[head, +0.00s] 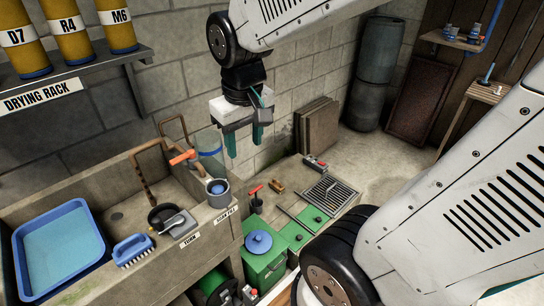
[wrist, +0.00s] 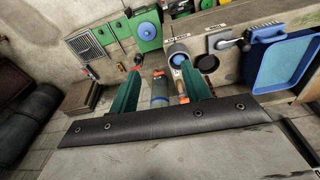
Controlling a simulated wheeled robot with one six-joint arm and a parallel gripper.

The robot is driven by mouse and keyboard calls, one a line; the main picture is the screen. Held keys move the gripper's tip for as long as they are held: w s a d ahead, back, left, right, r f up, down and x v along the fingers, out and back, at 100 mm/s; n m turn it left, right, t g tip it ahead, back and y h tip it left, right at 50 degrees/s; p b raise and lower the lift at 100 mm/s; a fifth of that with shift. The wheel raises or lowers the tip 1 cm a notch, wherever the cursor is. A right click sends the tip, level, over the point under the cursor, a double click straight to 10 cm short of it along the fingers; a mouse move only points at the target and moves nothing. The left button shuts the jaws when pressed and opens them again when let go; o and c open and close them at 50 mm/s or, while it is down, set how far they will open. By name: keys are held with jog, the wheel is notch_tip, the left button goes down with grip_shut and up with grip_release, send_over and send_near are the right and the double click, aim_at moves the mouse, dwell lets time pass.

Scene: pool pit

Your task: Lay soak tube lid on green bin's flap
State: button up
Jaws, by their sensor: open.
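A round blue lid with a small knob (head: 259,242), which looks like the soak tube lid, lies flat on top of the green bin (head: 262,272). The lid also shows in the wrist view (wrist: 147,29), with green bin top (wrist: 152,44) around it. A clear tube with a blue band (head: 209,150) stands by the basin wall. In the wrist view the tube (wrist: 160,92) shows between and beyond my fingers. My gripper (head: 245,144) is open and empty, raised in the air to the right of the tube, apart from the lid. Its teal fingers point down.
A grey cup (head: 218,194), a black round dish (head: 165,214), a blue brush (head: 132,249) and a blue tray (head: 60,248) are on the basin ledge. An orange-handled valve (head: 184,157) is near the tube. A floor grate (head: 330,196) lies right of the bin. A drying rack (head: 75,70) overhangs left.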

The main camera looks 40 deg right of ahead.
jog(key=s+a+r, duration=0.2)
jog(key=s+r, duration=0.1)
jog(key=s, duration=0.8)
jog(key=shift+a+r+n, duration=0.15)
jog(key=shift+a+n, duration=0.15)
